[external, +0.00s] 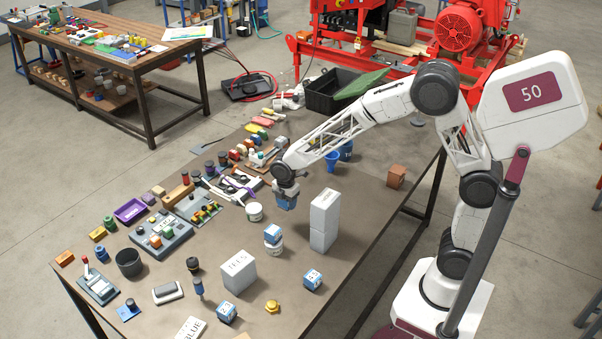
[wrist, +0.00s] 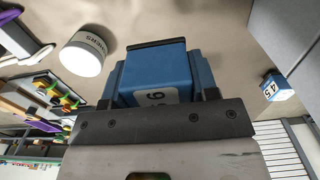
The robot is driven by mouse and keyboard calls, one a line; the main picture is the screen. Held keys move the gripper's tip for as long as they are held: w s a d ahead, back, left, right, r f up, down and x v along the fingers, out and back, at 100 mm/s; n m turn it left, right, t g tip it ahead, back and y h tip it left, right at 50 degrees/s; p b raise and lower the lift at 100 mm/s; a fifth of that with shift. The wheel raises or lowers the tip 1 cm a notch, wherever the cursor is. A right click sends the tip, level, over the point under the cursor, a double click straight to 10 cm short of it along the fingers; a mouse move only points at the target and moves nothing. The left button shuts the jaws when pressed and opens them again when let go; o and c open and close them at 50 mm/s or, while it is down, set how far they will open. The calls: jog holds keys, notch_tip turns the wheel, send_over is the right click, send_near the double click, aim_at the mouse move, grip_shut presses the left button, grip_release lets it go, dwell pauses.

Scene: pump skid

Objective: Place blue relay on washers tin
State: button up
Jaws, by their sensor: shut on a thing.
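My gripper (external: 286,190) is shut on a blue relay (external: 286,204), held above the table in the external view. In the wrist view the relay (wrist: 155,75) is a blue block between the jaws, with a white label partly hidden by my gripper (wrist: 155,98). The washers tin (wrist: 83,53) is a white round tin with dark lettering, upper left of the relay and apart from it. In the external view a white tin (external: 254,212) stands on the table just left of and below my gripper; its lettering is too small to read there.
A tall grey block (external: 325,220) stands to the right of my gripper. A blue-and-white block (external: 272,234) sits on another white tin (external: 273,248) below it. Purple-and-grey parts (external: 238,186) lie close on the left. Open table lies toward the front right.

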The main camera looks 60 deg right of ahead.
send_over(254, 207)
jog(key=shift+s+f, duration=0.45)
jog(key=shift+f, duration=0.2)
jog(key=shift+w+a, duration=0.1)
jog(key=shift+w, duration=0.15)
jog(key=shift+w+f, duration=0.15)
jog(key=shift+f, duration=1.65)
jog(key=shift+f, duration=0.15)
jog(key=o, duration=1)
